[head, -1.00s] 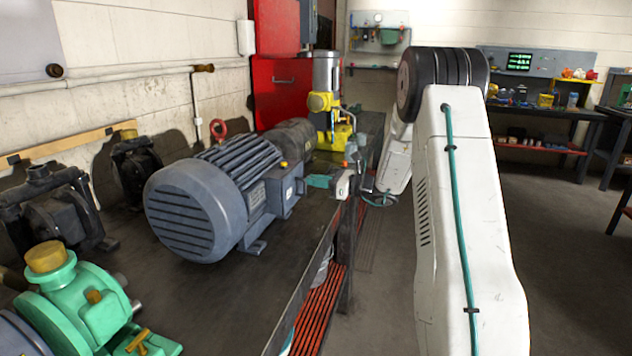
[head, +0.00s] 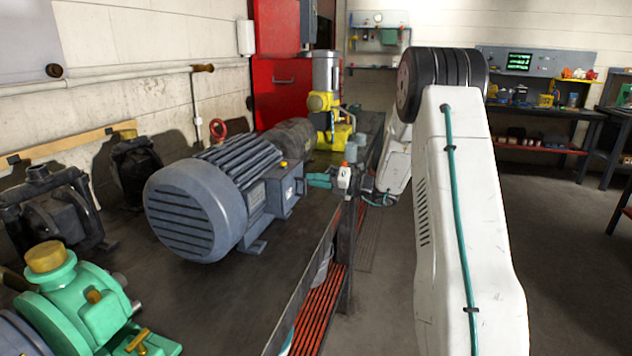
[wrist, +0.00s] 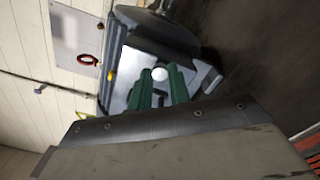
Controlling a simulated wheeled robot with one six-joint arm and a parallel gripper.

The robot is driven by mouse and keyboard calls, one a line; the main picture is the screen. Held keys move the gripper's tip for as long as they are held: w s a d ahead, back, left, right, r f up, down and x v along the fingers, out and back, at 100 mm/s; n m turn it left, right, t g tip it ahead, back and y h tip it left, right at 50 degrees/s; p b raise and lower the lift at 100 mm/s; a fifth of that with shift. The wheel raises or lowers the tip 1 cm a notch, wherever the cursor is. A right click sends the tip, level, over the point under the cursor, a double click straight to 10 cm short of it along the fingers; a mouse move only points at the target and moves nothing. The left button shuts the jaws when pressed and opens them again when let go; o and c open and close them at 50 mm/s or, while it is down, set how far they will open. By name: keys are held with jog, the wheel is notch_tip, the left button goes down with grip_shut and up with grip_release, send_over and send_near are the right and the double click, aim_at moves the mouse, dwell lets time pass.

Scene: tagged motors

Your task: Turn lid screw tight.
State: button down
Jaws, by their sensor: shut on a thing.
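The blue-grey motor (head: 205,205) stands on the bench with its terminal box (head: 288,188) on the side facing my arm. In the wrist view the pale lid face (wrist: 124,68) of the box lies in front of my gripper (wrist: 160,80). Its two green fingers are shut on a pale round screw head, the lid screw (wrist: 160,74), at the lid. The screw's shank and its seat are hidden. In the head view my gripper (head: 318,180) is small and reaches the box from the right; the screw cannot be made out there.
A green pump (head: 85,305) and dark motors (head: 50,205) stand on the left of the bench (head: 150,285). A yellow machine (head: 325,110) stands behind the motor. Open floor (head: 570,240) lies right.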

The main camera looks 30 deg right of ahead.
jog(key=shift+d+f+m, duration=0.1)
jog(key=shift+f+m, duration=0.05)
jog(key=shift+m, duration=2.05)
jog(key=c, duration=1.3)
grip_release()
jog(key=shift+s+d, duration=0.1)
jog(key=shift+d, duration=0.05)
jog(key=v, duration=0.7)
jog(key=shift+s, duration=0.3)
jog(key=shift+d, duration=0.1)
